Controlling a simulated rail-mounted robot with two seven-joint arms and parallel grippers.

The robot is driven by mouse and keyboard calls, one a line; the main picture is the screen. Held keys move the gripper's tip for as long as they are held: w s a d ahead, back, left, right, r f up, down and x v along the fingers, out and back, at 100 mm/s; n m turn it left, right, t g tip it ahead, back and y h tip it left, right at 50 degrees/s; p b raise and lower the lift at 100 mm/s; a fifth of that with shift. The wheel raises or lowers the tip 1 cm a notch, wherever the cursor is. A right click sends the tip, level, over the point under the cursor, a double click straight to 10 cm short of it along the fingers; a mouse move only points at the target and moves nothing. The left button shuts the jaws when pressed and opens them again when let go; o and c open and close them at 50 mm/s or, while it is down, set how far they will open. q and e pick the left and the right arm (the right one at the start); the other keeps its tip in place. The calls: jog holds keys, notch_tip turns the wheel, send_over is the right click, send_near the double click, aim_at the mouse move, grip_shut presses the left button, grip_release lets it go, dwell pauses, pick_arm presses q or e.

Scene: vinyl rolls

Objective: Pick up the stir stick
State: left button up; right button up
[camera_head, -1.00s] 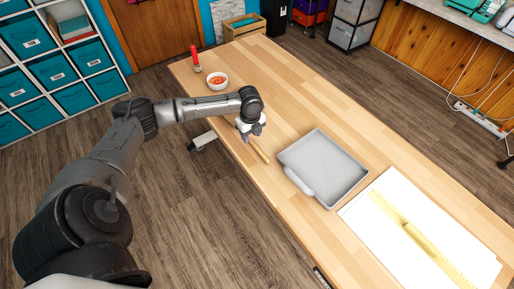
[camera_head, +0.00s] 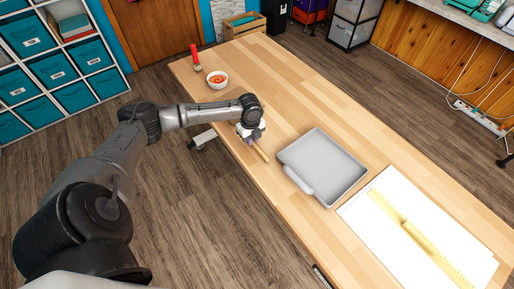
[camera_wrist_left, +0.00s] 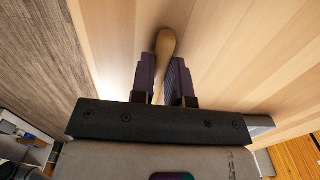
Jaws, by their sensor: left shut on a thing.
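The stir stick (camera_head: 262,154) is a thin, light wooden stick near the table's left edge. My left gripper (camera_head: 251,138) is shut on it, and one end sticks out past the fingers. In the left wrist view the stick's rounded end (camera_wrist_left: 166,42) shows beyond the two purple fingers of my left gripper (camera_wrist_left: 162,80), which press on it from both sides. I cannot tell whether the stick touches the table. My right gripper is not in view.
A grey paint tray (camera_head: 345,160) lies close to the right of the stick. A white bowl with red contents (camera_head: 217,80) and a red-topped bottle (camera_head: 195,56) stand farther back. A white sheet (camera_head: 375,220) with yellow tools lies at the near right. The table's middle back is clear.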

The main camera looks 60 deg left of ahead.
pick_arm(q)
jog(key=shift+r, duration=0.1)
grip_shut()
jog(key=shift+r, duration=0.55)
notch_tip(320, 180, up, 3)
jog(key=shift+f+b, duration=0.1)
jog(key=shift+b, duration=0.5)
jog(key=w+d+r+b, duration=0.2)
jog(key=w+d+r, duration=0.4)
jog(key=d, duration=0.3)
jog(key=shift+w+d+r, duration=0.3)
jog(key=shift+r, duration=0.15)
